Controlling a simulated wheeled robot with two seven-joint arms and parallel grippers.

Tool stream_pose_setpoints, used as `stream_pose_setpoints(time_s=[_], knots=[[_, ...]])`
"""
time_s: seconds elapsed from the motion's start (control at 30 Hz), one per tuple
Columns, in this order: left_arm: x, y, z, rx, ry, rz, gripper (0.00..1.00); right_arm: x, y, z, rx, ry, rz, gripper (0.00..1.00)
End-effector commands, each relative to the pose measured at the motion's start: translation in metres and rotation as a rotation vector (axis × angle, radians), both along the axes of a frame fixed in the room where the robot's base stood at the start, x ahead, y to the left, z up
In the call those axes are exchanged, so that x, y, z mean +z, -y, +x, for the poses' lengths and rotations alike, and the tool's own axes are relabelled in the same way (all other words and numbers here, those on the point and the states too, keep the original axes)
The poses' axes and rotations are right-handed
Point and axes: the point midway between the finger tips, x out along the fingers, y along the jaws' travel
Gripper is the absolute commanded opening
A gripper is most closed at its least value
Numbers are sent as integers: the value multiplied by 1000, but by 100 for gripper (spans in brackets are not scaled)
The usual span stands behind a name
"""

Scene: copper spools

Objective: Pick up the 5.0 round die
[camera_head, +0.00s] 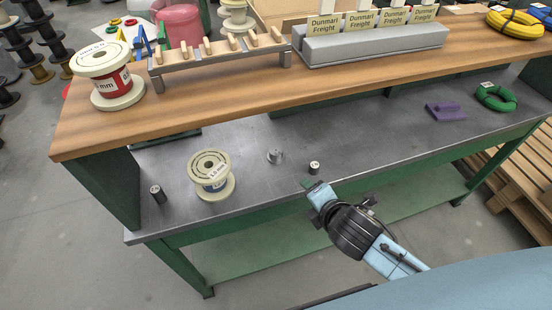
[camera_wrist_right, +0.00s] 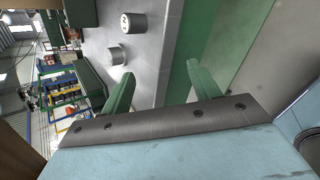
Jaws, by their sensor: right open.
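Several small round dies stand on the lower grey metal shelf. In the head view one dark die with a white top (camera_head: 314,168) stands just beyond my right gripper (camera_head: 312,184). A silvery die (camera_head: 275,156) is left of it, and another dark die (camera_head: 157,194) stands at the far left. Their numbers are too small to read here, so I cannot tell which is 5.0. The right wrist view shows a die with a white labelled top (camera_wrist_right: 133,23) and a plain grey die (camera_wrist_right: 116,56). My right gripper's green fingers (camera_wrist_right: 160,70) are apart and empty. My left gripper is not in view.
A cream wire spool (camera_head: 212,176) stands on the lower shelf between the dies. The wooden upper shelf (camera_head: 230,95) overhangs the back. A purple object (camera_head: 445,112) and green coil (camera_head: 494,97) lie at the right. The shelf between them and the dies is clear.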

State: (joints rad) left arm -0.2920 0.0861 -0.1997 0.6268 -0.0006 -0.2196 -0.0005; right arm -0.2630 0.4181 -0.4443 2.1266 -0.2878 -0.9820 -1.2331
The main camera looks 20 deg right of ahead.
Motion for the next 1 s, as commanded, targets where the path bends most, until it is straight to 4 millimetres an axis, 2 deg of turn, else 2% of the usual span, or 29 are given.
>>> stream_pose_setpoints(time_s=[0.2, 0.43, 0.63, 0.87, 1.0], knots=[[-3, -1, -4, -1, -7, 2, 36, 22, -12, 30, 414, 188, -461, 61], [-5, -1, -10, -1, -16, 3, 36, 32, -23, 46, 733, 342, -883, 61], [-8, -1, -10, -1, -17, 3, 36, 29, -27, 58, 808, 382, -996, 61], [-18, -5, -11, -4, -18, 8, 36, 12, -36, 98, 806, 381, -994, 61], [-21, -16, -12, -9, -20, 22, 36, 5, -39, 116, 806, 381, -993, 61]])
